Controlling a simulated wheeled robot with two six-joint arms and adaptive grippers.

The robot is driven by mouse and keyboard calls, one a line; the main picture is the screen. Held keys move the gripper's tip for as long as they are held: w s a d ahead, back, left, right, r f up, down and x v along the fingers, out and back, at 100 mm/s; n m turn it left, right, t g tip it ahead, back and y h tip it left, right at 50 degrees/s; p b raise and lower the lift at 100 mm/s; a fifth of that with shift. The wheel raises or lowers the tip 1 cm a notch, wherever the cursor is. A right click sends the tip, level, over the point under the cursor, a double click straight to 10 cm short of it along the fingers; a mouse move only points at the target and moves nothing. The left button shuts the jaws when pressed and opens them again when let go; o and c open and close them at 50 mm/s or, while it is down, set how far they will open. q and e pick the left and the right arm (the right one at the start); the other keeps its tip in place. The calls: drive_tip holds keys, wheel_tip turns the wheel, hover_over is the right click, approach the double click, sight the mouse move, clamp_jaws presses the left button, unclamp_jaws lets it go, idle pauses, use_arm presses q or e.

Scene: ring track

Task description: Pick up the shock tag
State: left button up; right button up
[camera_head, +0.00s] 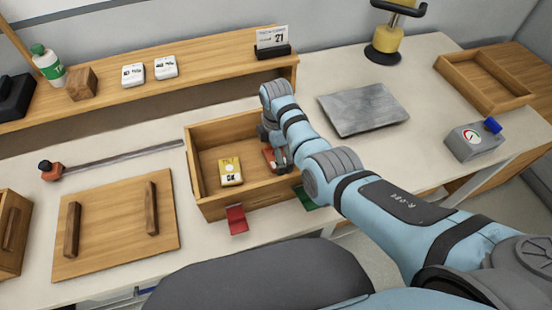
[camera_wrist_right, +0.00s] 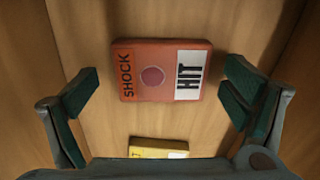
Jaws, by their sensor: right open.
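The shock tag (camera_wrist_right: 163,71) is a flat orange-red block with "SHOCK" on its left end and a white "HIT" panel on its right end. It lies on the floor of an open wooden box; in the head view a part of the tag (camera_head: 269,158) shows beside my gripper. My right gripper (camera_wrist_right: 158,95) is open, its dark green finger pads apart on either side of the tag, with gaps on both sides. In the head view my right gripper (camera_head: 277,160) reaches down into the box and hides part of the tag. My left gripper is not in view.
A yellow tag (camera_head: 231,173) lies in the left part of the wooden box (camera_head: 224,208). The box walls surround the right gripper. A red tab (camera_head: 237,220) and a green tab (camera_head: 307,199) are at its front. A wooden board with handles (camera_head: 112,232) lies left.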

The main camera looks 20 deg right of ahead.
drive_tip(key=shift+s+r, duration=0.1)
drive_tip(key=shift+r, duration=0.05)
drive_tip(key=c, duration=1)
drive_tip(key=shift+r, duration=0.1)
drive_tip(key=shift+c, duration=0.2)
